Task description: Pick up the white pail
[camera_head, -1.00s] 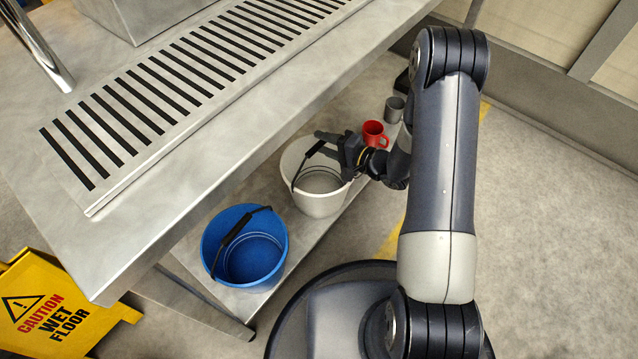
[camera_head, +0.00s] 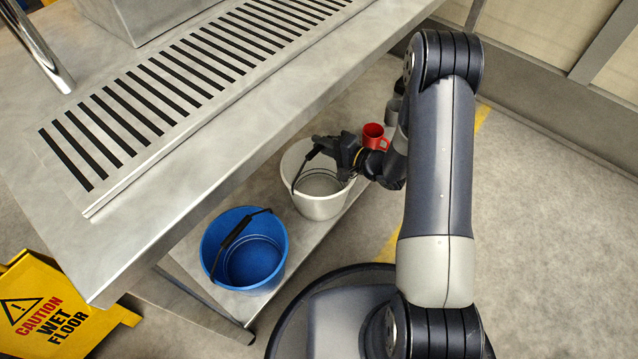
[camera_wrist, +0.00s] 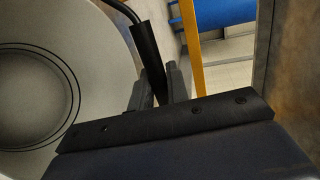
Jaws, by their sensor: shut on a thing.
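The white pail (camera_head: 322,205) stands upright on the lower shelf under the steel counter. Its black handle grip lies over the rim side, between my jaws. My gripper (camera_head: 322,146) reaches in from the right, above the pail's rim, and is shut on the handle. In the wrist view the dark handle grip (camera_wrist: 147,58) sits between the two grey fingertips (camera_wrist: 159,88), with the pail's round inside (camera_wrist: 40,90) at the left. The gripper hides part of the pail's far right rim.
A blue pail (camera_head: 270,278) stands nearer on the same shelf (camera_head: 203,270). A red mug (camera_head: 374,131) and a grey cup are close behind my gripper. The counter (camera_head: 120,225) overhangs the shelf. A yellow wet-floor sign (camera_head: 58,312) stands at the lower left. Floor at right is clear.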

